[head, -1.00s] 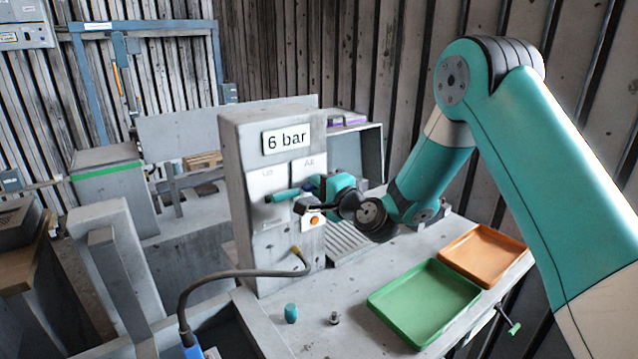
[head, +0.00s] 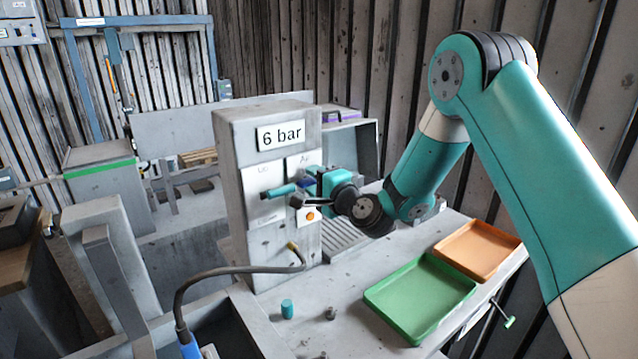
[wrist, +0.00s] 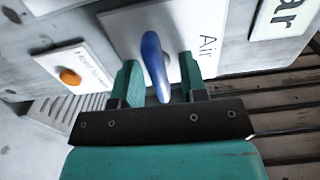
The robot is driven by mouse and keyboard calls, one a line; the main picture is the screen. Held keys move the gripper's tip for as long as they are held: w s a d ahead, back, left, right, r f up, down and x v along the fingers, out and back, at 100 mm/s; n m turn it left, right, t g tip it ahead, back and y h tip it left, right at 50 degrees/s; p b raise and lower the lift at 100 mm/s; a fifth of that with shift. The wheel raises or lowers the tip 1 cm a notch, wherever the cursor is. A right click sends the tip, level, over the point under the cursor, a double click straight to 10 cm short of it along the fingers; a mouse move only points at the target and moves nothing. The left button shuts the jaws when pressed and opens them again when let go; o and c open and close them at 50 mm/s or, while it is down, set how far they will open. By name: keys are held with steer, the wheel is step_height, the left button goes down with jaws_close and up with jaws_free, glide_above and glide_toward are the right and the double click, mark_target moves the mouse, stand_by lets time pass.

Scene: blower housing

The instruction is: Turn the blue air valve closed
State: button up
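The blue air valve handle (wrist: 154,62) stands out from a pale plate marked "Air" in the wrist view. My gripper (wrist: 160,78) is open, with one teal finger on each side of the handle. A gap shows on both sides, so the fingers are not closed on it. In the head view my gripper (head: 309,191) is at the front of the grey panel housing (head: 230,150), below the "6 bar" sign (head: 281,136). There the handle is mostly hidden by the gripper.
A teal lever (head: 279,191) sits on the plate left of the air valve. An orange button (head: 310,215) is just below my gripper. Green (head: 420,299) and orange (head: 478,249) trays lie on the bench. A cable (head: 225,273) arches before the panel.

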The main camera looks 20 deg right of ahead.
steer(key=shift+s+d+f+b, duration=0.1)
steer(key=shift+s+f+b, duration=0.2)
steer(key=shift+b, duration=0.35)
steer(key=b+v, duration=1.6)
steer(key=shift+s+r, duration=0.3)
steer(key=shift+s, duration=0.05)
steer(key=shift+d, duration=0.1)
steer(key=s+a+f+n+g+y+p, duration=0.1)
steer(key=s+a+f+n+g+y, duration=0.15)
steer(key=s+a+n+g, duration=0.45)
steer(key=s+a+f+n+g+h+p, duration=0.1)
steer(key=s+f+n+g+h, duration=0.1)
steer(key=s+n+g, duration=0.3)
steer(key=s+a+f+n+g+h+p, duration=0.1)
steer(key=s+a+f+n+g+h, duration=0.1)
steer(key=s+n+g, duration=0.3)
steer(key=s+f+n, duration=0.1)
steer(key=s+n, duration=0.3)
steer(key=s, duration=0.2)
steer(key=shift+s+a+n+p, duration=0.2)
steer(key=shift+s+n+p, duration=0.1)
steer(key=shift+n+p, duration=0.1)
